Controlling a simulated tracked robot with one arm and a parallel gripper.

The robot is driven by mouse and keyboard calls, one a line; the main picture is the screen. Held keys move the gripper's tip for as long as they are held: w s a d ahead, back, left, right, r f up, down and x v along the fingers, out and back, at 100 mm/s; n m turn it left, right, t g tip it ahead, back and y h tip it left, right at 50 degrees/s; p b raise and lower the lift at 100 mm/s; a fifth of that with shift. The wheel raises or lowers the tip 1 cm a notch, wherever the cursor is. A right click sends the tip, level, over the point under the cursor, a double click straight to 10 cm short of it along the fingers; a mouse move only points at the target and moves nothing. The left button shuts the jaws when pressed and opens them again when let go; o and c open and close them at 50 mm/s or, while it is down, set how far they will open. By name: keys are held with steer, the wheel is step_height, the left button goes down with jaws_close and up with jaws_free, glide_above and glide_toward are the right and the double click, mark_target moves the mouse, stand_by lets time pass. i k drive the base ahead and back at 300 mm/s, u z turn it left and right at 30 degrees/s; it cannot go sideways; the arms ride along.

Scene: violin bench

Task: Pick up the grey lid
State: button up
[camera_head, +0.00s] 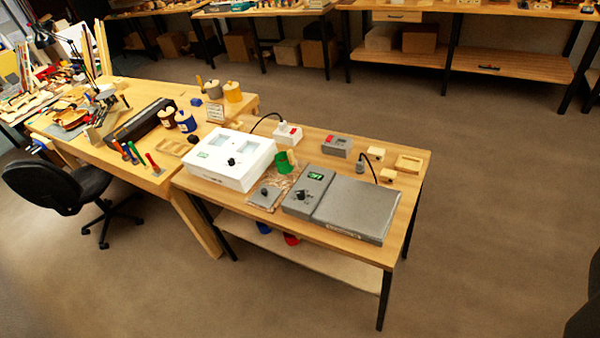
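Two grey things look like a possible grey lid, and I cannot tell for sure which one it is. A small flat grey plate with a dark knob (265,196) lies on the near table, between the white device and the grey device. A grey lidded pot (213,90) stands on the far bench, next to a yellow lidded pot (232,92). No gripper that I can make out shows in this view, so its state is hidden.
The near wooden table (345,246) holds a white device (228,170), a grey device with a flat top (357,208) and a green cup (285,162). A black chair (52,185) stands at left. A dark shape fills the lower right corner. Open floor lies right and in front.

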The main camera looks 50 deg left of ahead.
mark_target(265, 196)
steer(key=z, duration=0.05)
steer(key=i, duration=1.2)
steer(key=u, duration=0.75)
steer(key=i, duration=0.5)
steer(key=u, duration=0.5)
